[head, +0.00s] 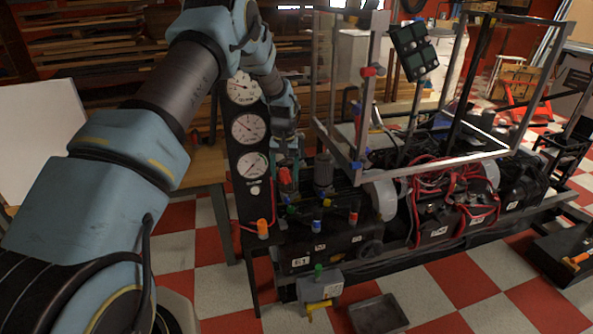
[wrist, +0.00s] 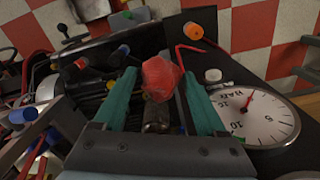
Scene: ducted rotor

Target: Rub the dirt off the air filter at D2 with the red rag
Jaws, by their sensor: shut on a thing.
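My gripper (head: 288,160) is in front of the gauge panel, at the left end of the machine. Its teal fingers are shut on the crumpled red rag (wrist: 162,78), which also shows in the head view (head: 285,177). In the wrist view the rag sits between the fingertips (wrist: 160,82), above the dark machine top. A grey upright cylinder (head: 324,170) stands just right of the gripper in the head view; I cannot tell whether it is the air filter. No D2 label or dirt is readable.
A black panel with round gauges (head: 251,128) stands close beside the gripper. Several coloured knobs (head: 316,226) stick up from the machine's front. A metal frame (head: 357,160) rises to the right. A grey tray (head: 378,314) lies on the checkered floor.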

